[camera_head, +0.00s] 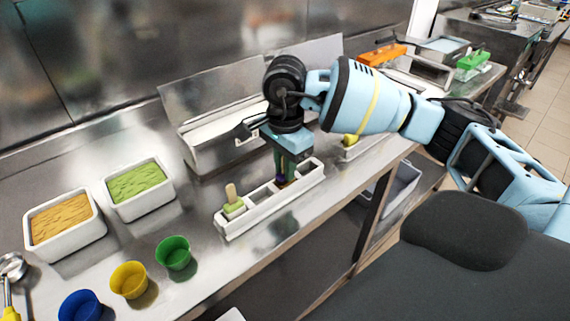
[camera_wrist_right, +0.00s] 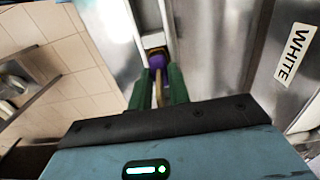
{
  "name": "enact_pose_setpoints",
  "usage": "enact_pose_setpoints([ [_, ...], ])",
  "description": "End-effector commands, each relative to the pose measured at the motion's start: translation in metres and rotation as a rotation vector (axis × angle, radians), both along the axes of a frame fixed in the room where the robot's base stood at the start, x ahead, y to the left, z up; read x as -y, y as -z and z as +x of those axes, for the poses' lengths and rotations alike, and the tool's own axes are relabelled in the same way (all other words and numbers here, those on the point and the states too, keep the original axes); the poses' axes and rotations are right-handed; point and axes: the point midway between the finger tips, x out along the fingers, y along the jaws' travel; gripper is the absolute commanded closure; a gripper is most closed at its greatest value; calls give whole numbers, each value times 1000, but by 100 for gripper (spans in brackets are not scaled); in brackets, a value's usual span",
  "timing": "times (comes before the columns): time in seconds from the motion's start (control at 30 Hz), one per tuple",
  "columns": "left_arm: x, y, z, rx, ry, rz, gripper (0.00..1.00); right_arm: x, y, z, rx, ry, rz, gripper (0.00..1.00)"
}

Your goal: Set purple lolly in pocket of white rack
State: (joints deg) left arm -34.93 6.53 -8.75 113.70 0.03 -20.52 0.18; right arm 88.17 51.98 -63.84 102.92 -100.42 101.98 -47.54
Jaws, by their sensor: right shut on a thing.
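The white rack (camera_head: 240,226) is a long narrow holder with pockets, near the front edge of the steel counter. A green lolly (camera_head: 234,207) stands stick-up in its left end. My right gripper (camera_head: 284,172) points down over the right half of the rack. Its green fingers are shut on the stick of the purple lolly (camera_head: 281,182). The right wrist view shows the purple lolly (camera_wrist_right: 156,60) beyond the fingertips, against the white rack (camera_wrist_right: 151,19). I cannot tell whether the lolly is inside a pocket or just above it. My left gripper is out of view.
A lidded steel freezer (camera_head: 200,150) stands behind the rack. Two tubs, tan (camera_head: 62,222) and green (camera_head: 138,183), and blue, yellow and green cups (camera_head: 173,254) stand left. Another rack with a yellow-green lolly (camera_head: 350,140) is right. A WHITE label (camera_wrist_right: 294,53) shows in the wrist view.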

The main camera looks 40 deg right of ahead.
Motion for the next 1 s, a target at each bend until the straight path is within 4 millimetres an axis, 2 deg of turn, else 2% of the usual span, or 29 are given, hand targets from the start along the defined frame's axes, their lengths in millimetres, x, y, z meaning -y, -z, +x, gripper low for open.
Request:
enact_pose_setpoints([
  [0.03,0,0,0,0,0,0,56,0,0,0,0,0,0,80],
  [0.2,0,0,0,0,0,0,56,0,0,0,0,0,0,58],
  [0.23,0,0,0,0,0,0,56,0,0,0,0,0,0,56],
  [0.6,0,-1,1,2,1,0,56,0,-1,0,1,0,0,56],
  [1.0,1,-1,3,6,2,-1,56,-1,-63,1,3,0,1,56],
])
